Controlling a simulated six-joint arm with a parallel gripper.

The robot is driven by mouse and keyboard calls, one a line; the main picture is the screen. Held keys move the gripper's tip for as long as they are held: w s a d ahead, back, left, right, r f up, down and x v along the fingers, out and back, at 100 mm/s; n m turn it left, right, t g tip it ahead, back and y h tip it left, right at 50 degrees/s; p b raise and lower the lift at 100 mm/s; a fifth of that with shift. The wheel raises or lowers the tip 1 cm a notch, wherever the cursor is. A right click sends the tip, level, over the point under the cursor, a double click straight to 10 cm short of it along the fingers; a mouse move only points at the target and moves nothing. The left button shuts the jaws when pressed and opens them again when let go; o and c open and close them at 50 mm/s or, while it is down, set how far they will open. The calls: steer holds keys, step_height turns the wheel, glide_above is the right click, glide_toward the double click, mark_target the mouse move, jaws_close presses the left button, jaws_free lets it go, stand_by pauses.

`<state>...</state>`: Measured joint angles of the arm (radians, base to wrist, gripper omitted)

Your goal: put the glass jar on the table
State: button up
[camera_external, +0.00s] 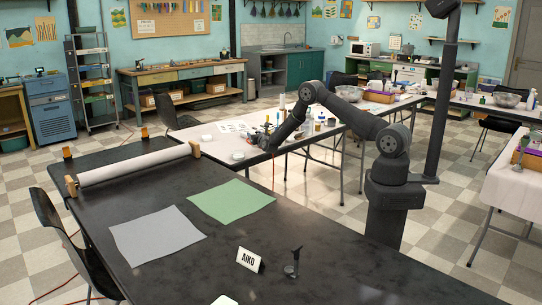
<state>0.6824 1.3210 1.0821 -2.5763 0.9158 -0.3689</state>
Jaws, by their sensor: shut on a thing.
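My arm reaches left from its post, and my gripper (264,141) is low over the white table (205,130) behind the dark table (145,265). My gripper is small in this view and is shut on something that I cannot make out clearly. I cannot tell whether it is the glass jar, or whether it touches the white tabletop. Small bottles and jars (318,125) stand on the white table to the right of my gripper, partly behind my arm. No glass jar can be picked out for certain.
The dark table holds a white paper roll (138,165), a grey sheet (157,234), a green sheet (231,201), an AIKO name card (249,260) and a small black stand (292,262). Bare surface lies between them.

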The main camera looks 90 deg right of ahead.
steer(key=shift+f, duration=1.25)
steer(key=shift+f, duration=0.15)
steer(key=o, duration=1.1)
steer(key=shift+r, duration=0.2)
steer(key=v, duration=1.2)
steer(key=shift+d, duration=0.1)
